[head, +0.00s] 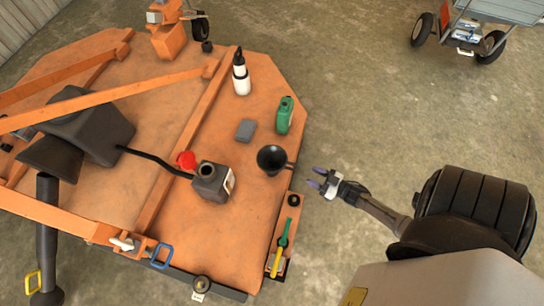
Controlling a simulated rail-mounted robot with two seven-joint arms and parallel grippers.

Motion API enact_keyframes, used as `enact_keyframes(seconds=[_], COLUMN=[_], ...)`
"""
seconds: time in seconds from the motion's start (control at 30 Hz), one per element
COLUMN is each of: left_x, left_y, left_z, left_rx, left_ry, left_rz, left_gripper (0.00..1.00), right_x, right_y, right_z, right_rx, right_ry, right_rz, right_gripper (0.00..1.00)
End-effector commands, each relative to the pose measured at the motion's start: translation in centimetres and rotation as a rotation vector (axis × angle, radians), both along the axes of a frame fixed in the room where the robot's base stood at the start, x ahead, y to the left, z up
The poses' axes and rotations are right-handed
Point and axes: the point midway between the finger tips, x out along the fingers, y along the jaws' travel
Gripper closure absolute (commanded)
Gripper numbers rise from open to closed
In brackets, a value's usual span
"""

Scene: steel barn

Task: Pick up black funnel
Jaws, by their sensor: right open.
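The black funnel (271,158) sits on the orange deck near its right edge, with its wide round mouth facing up. A small part sticks out from its right side. My right gripper (315,178) is open and empty, just right of the funnel and beyond the deck edge in the picture. Its fingers point left toward the funnel, with a clear gap between them and it. I cannot tell its height over the floor. My left gripper is not in view.
A green bottle (285,115), grey box (245,130) and white bottle (240,72) stand behind. A tool tray (292,212) lies in front.

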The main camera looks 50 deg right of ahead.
Motion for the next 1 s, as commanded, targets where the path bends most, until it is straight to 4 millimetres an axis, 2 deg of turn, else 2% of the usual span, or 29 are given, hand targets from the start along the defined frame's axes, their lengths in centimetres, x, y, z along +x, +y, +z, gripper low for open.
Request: enact_keyframes(seconds=[0.1,0.2,0.4,0.67,0.8,1.0], left_x=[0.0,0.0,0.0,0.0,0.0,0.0], left_y=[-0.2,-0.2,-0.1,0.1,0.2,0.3], left_z=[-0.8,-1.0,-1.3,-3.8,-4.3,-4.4], left_rx=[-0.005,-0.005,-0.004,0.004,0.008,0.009], left_ry=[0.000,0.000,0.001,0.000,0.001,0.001], left_rz=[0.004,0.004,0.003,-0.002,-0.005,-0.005], left_gripper=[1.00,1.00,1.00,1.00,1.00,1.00], right_x=[1.8,2.7,3.5,6.5,8.0,8.6], right_y=[0.3,0.5,0.5,0.7,0.9,1.0], right_z=[-0.2,-0.2,-0.1,-0.5,-0.2,-0.1], right_rx=[-0.001,0.000,-0.001,-0.002,-0.002,-0.001], right_ry=[-0.001,0.000,0.001,-0.001,0.000,0.003], right_rz=[0.000,0.000,0.000,0.000,0.000,-0.001], right_gripper=[0.52,0.52,0.52,0.52,0.52,0.52])
